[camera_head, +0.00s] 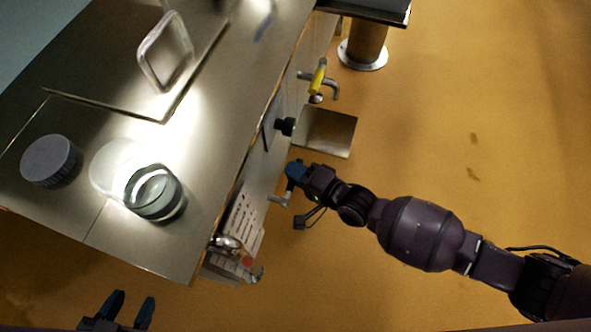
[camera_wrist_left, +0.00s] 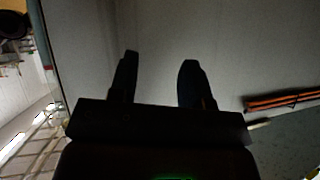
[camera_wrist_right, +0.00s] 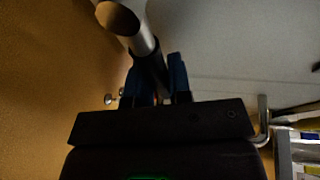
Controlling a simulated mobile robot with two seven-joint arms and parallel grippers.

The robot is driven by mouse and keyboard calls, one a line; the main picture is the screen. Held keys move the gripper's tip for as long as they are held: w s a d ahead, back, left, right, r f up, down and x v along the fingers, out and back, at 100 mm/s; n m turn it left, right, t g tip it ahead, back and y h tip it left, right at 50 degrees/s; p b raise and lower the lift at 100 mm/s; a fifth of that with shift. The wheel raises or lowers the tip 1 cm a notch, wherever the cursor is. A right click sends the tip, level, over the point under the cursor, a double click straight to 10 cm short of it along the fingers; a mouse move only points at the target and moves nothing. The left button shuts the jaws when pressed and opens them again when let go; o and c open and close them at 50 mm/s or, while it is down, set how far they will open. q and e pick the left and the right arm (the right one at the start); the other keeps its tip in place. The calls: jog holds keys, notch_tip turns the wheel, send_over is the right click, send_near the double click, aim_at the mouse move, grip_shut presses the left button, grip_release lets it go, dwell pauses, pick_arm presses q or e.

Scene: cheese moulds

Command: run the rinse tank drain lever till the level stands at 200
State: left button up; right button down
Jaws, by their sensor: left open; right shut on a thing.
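My right gripper (camera_head: 293,172) is at the front face of the steel bench. In the right wrist view its fingers (camera_wrist_right: 162,78) are shut on a metal lever (camera_wrist_right: 142,42), a bar with a round end that passes up between them. I take this to be the drain lever. In the head view the gripper mostly hides it. My left gripper (camera_head: 131,308) is open and empty at the bottom left, off the bench's near end; its fingers also show in the left wrist view (camera_wrist_left: 158,80). I cannot make out any level reading.
The steel bench top (camera_head: 215,120) carries a grey ribbed round piece (camera_head: 50,160), a glass vessel (camera_head: 153,193) and a clear frame (camera_head: 165,50). A yellow-handled tap (camera_head: 318,77), a black knob (camera_head: 285,126) and a printed white panel (camera_head: 243,215) sit along the front. The floor to the right is clear.

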jog(key=shift+f, duration=0.1)
jog(key=c, duration=1.1)
grip_release()
jog(key=shift+o, duration=0.2)
jog(key=p+v, duration=0.2)
jog(key=v, duration=0.9)
jog(key=shift+a, duration=0.1)
